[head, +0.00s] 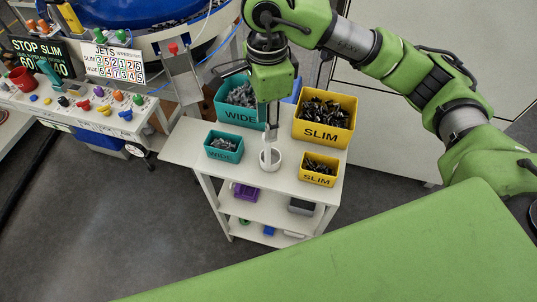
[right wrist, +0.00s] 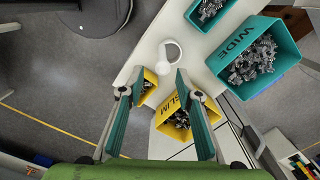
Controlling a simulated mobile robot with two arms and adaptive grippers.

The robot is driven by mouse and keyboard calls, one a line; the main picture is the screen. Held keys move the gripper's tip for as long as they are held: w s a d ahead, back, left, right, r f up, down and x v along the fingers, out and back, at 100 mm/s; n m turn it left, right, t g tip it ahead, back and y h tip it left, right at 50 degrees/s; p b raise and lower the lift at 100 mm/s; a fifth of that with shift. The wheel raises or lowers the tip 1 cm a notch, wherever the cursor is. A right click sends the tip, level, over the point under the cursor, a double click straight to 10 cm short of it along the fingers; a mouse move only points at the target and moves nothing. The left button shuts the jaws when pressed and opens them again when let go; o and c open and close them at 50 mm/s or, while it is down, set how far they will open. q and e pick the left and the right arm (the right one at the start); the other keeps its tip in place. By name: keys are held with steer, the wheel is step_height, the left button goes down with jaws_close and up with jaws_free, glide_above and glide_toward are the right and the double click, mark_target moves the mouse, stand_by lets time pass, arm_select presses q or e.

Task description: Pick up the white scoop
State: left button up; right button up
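The white scoop (head: 270,159) stands on the top of a white cart (head: 182,146), between the teal and yellow bins. In the right wrist view the scoop (right wrist: 170,53) shows as a white round cup lying beyond the fingertips. My right gripper (head: 272,128) points down just above the scoop in the head view. In the right wrist view its two fingers (right wrist: 153,84) are spread apart with nothing held between them. My left gripper is in neither view.
Two teal WIDE bins (head: 223,154) hold grey connectors. Two yellow SLIM bins (head: 318,181) hold dark ones; the larger bins stand behind the smaller. A control panel with colored knobs (head: 95,102) stands at left. Bare cart top lies around the scoop.

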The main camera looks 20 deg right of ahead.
mark_target(268, 154)
steer(key=shift+d+f, duration=0.2)
steer(key=shift+f, duration=0.2)
step_height(268, 154, down, 7)
steer(key=shift+a+f+p, duration=0.1)
steer(key=shift+f+p, duration=0.1)
steer(key=shift+p, duration=0.75)
steer(key=f+p, duration=0.1)
steer(key=f, duration=0.2)
steer(key=f+p, duration=0.1)
steer(key=f, duration=0.1)
steer(key=shift+w+p, duration=0.25)
steer(key=shift+p, duration=0.05)
steer(key=shift+f, duration=0.2)
jaws_close()
